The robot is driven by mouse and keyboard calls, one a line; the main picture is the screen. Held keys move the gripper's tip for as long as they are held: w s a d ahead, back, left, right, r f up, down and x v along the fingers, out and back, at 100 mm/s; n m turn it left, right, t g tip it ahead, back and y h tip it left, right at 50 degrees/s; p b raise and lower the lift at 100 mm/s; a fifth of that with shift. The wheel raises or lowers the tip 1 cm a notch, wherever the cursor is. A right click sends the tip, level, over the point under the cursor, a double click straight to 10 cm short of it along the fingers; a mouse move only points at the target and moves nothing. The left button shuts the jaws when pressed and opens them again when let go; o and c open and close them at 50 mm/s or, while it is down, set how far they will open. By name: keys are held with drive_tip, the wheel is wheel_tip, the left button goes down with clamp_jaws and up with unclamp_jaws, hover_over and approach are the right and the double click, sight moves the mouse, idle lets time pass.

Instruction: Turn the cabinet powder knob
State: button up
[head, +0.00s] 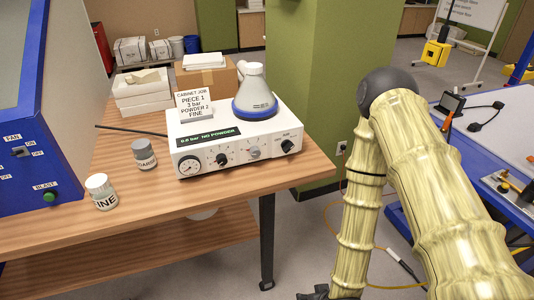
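A white control unit (232,172) stands on the wooden table. Its front has a round gauge (189,166), a left black knob (221,159), a grey knob (253,153) and a right black knob (288,146). The knob labels are too small to read, so I cannot tell which is the powder knob. A dark display (209,136) on the unit reads "0.8 bar NO POWDER". A card (193,102) reads "CABINET JOB PIECE 1 3 bar POWDER 2 FINE". My gripper (318,293) shows only as a dark part at the bottom edge, below and right of the unit, apart from it.
The blue cabinet (35,170) fills the left side. A green pillar (318,80) stands behind the table (235,194).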

drive_tip(key=w+a+r+t+y, duration=0.1)
drive_tip(key=w+a+r+t, duration=0.3)
drive_tip(key=w, duration=0.4)
drive_tip(key=n+t+y+p, duration=0.2)
drive_tip(key=n+t+y, duration=0.1)
drive_tip(key=t, duration=0.5)
approach(256, 155)
drive_tip(key=p+x, duration=0.4)
drive_tip(key=x, duration=0.5)
drive_tip(key=shift+w, duration=0.4)
drive_tip(key=shift+m, duration=0.3)
drive_tip(key=c, duration=1)
